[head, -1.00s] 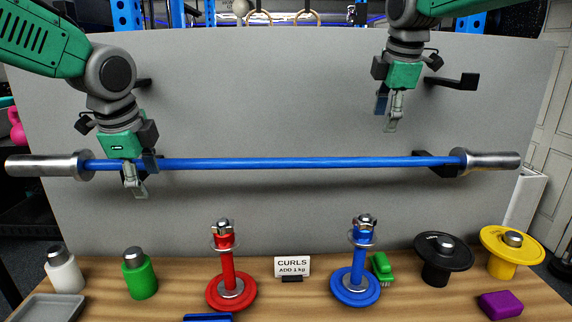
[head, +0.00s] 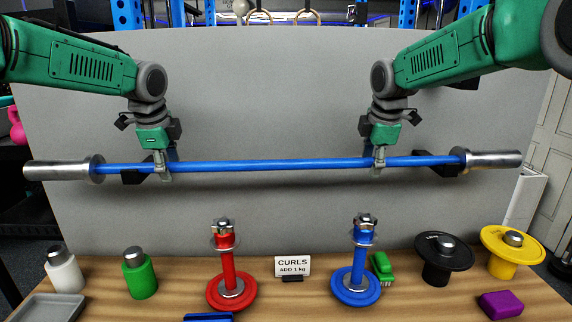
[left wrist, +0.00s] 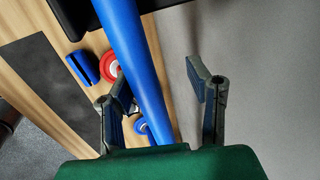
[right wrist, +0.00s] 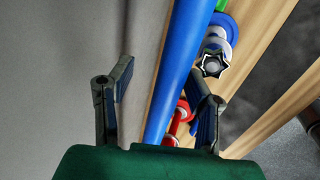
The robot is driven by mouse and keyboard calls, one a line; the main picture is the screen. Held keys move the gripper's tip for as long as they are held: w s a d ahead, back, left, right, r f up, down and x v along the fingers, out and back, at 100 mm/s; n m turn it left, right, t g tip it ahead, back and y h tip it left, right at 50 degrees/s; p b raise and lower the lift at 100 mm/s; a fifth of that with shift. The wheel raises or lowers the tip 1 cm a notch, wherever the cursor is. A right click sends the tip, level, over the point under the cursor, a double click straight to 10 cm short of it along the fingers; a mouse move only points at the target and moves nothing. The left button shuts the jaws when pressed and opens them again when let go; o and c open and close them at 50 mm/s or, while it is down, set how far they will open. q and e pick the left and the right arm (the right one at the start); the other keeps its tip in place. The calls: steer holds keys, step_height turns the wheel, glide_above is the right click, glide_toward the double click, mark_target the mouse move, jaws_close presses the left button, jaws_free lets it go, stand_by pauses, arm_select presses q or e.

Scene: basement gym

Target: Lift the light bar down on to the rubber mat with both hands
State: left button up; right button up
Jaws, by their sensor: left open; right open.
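The light bar (head: 270,164) is blue with silver sleeves at both ends. It lies nearly level across the grey board, at a left black hook (head: 134,177) and a right black hook (head: 447,171). My left gripper (head: 162,168) is open over the bar near its left hook. In the left wrist view the bar (left wrist: 137,65) runs between the open fingers. My right gripper (head: 379,165) is open over the bar left of the right hook. In the right wrist view the bar (right wrist: 182,75) passes between the fingers. A dark mat (left wrist: 42,85) lies on the wooden surface.
Below, the wooden bench (head: 180,285) holds a red post (head: 228,265), a blue post (head: 358,260), a sign (head: 292,266), a green bottle (head: 140,275), a black disc (head: 440,255) and a yellow disc (head: 513,250). A grey tray (head: 50,308) sits front left.

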steer(key=shift+w+f, duration=0.1)
steer(key=shift+w, duration=0.05)
arm_select(q)
steer(key=shift+w+a, duration=0.1)
arm_select(e)
steer(key=shift+a, duration=0.1)
arm_select(q)
steer(key=c, duration=0.3)
arm_select(e)
steer(key=c, duration=0.3)
arm_select(q)
steer(key=shift+a, duration=0.1)
steer(key=c, duration=0.7)
arm_select(e)
steer(key=shift+s+a, duration=0.1)
steer(key=shift+s, duration=0.1)
steer(key=c, duration=0.7)
arm_select(q)
jaws_close()
arm_select(e)
steer(key=shift+w, duration=0.15)
jaws_close()
arm_select(q)
steer(key=shift+w+r, duration=0.15)
steer(key=shift+r, duration=0.05)
arm_select(e)
steer(key=shift+w+r, duration=0.15)
steer(key=shift+r, duration=0.2)
